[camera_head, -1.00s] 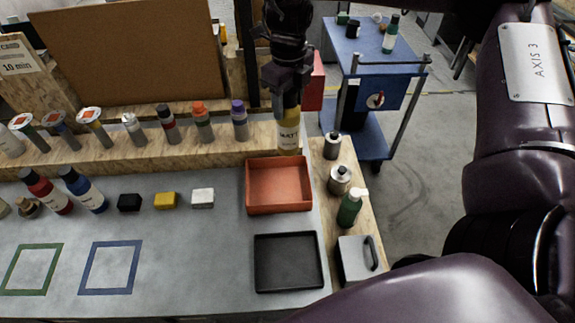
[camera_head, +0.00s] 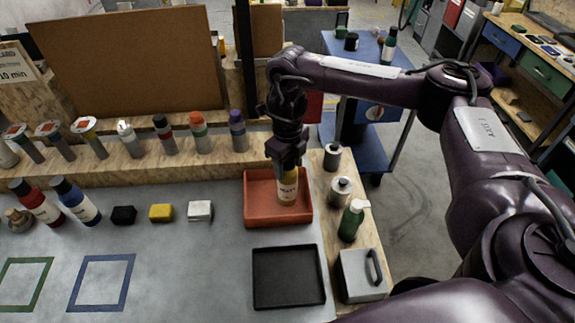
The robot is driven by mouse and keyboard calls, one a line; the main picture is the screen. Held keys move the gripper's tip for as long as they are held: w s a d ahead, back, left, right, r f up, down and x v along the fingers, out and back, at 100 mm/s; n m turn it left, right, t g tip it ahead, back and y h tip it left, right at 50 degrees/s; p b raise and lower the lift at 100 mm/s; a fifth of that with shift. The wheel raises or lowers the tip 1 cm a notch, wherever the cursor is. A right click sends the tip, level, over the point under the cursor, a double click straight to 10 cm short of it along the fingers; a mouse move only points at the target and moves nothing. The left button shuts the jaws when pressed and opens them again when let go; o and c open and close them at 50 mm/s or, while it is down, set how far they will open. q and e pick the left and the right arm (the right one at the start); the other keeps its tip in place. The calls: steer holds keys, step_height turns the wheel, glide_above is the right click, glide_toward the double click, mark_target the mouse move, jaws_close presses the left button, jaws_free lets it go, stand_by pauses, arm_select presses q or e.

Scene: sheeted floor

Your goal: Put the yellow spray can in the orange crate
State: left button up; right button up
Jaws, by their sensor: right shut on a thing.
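The yellow spray can (camera_head: 287,190) stands upright within the orange crate (camera_head: 262,216), its lower end at the crate's floor or just above it; I cannot tell which. My right gripper (camera_head: 286,166) points down from above and is shut on the can's upper part, hiding its top. The crate is on the grey worktop near its right side. My left gripper does not show in this view.
A black tray (camera_head: 288,277) lies in front of the crate. Metal cans (camera_head: 340,190) and a green pump bottle (camera_head: 351,220) stand on the wooden strip to the right. Several spray cans (camera_head: 196,135) stand on the shelf behind. Coloured blocks (camera_head: 161,212) lie to the left.

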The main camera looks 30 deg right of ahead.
steer(key=shift+w+f, duration=0.1)
steer(key=shift+f, duration=0.1)
steer(key=shift+f, duration=0.1)
steer(key=o, duration=1.4)
steer(key=shift+r, duration=0.55)
step_height(320, 180, up, 11)
steer(key=shift+r+p, duration=0.2)
steer(key=shift+p, duration=0.7)
